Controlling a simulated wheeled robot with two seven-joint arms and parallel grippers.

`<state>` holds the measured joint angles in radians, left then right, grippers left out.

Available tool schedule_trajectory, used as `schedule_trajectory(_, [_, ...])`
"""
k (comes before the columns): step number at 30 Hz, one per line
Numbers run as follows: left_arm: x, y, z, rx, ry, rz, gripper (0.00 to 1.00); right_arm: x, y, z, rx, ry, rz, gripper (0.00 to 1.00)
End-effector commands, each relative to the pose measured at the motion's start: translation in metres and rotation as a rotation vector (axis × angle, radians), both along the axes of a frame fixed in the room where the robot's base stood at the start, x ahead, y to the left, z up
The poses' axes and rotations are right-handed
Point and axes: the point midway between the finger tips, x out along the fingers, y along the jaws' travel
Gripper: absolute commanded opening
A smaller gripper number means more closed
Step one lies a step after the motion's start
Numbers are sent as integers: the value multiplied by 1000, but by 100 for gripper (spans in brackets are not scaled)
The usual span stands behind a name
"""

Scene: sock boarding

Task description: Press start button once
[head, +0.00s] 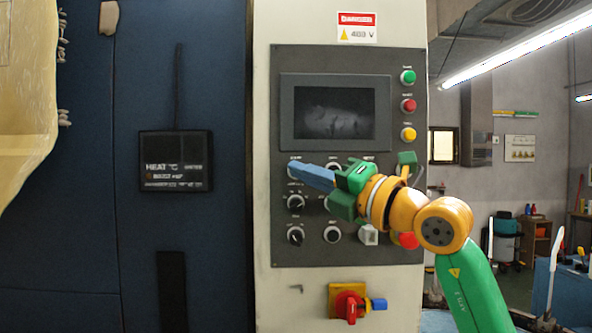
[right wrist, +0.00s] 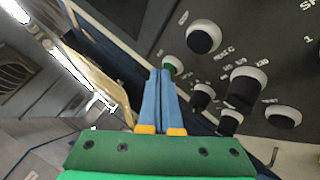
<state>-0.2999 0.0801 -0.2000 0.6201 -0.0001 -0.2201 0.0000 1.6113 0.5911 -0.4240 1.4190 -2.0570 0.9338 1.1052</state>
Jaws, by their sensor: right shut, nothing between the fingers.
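My right gripper (head: 293,171) reaches in from the right across the control panel (head: 345,260). Its blue fingers are shut together and empty. Their tips lie over the upper left of the knob field. In the right wrist view the shut fingertips (right wrist: 165,72) are at a small green button with a pale ring (right wrist: 171,64), which the tips partly cover. Whether they touch it I cannot tell. This green button is hidden behind the fingers in the head view. Its label is too small to read. My left gripper is not in view.
Several black knobs (head: 296,202) surround the fingers. A dark screen (head: 335,112) is above. Green (head: 408,77), red (head: 408,106) and yellow (head: 408,134) buttons line the panel's right side. A red rotary switch (head: 350,306) is below. A beige shape (head: 25,100) is at the left edge.

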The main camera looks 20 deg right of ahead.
Motion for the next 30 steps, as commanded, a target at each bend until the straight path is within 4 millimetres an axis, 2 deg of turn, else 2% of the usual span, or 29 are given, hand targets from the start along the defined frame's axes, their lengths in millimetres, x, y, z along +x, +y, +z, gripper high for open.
schedule_trajectory(14, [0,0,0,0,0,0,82,1,-1,-1,0,-1,-1,0])
schedule_trajectory(22, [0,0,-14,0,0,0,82,-12,3,-3,-1,-3,-2,0])
schedule_trajectory(30, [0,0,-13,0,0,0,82,-14,4,-1,-1,0,-2,0])
